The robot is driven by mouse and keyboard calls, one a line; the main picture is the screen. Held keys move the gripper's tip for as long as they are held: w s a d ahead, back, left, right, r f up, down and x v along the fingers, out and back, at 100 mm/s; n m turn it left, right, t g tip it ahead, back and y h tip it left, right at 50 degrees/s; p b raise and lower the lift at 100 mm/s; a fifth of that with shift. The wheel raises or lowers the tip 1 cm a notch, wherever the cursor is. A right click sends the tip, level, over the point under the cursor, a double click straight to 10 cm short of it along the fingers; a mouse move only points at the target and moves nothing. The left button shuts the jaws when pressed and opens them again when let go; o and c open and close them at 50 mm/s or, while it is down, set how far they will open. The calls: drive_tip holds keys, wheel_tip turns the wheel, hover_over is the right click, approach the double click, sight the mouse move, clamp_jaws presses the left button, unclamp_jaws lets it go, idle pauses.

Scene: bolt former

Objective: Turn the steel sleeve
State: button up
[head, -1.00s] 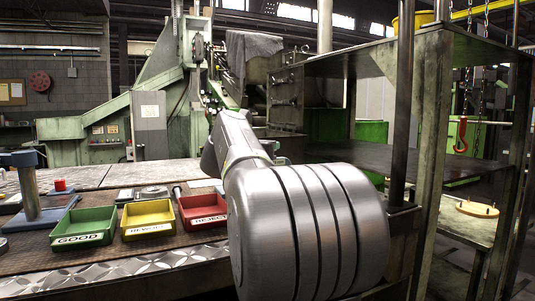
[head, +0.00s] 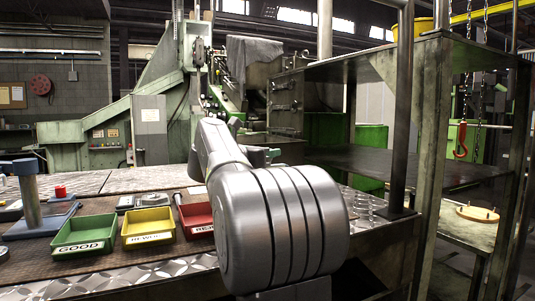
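I cannot make out a steel sleeve in the head view. My own arm fills the middle foreground, its large grey joint close to the camera and a link running away toward the machine. My gripper does not show; the arm hides the area behind it. The pale green machine (head: 165,100) stands beyond the bench, with a grey cloth draped on its upper part.
On the bench (head: 120,180) are a green GOOD bin (head: 84,236), a yellow bin (head: 148,226), a partly hidden red bin (head: 197,221) and a blue-based stand (head: 30,205). A steel shelf frame (head: 432,130) stands close on the right. A red hook (head: 461,140) hangs there.

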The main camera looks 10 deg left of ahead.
drive_tip(key=o, duration=0.3)
drive_tip(key=shift+o, duration=0.2)
drive_tip(key=p+v, duration=0.2)
drive_tip(key=v, duration=1.1)
drive_tip(key=shift+s+a, duration=0.2)
drive_tip(key=shift+s, duration=0.15)
drive_tip(key=b+x, duration=0.2)
drive_tip(key=x, duration=1.2)
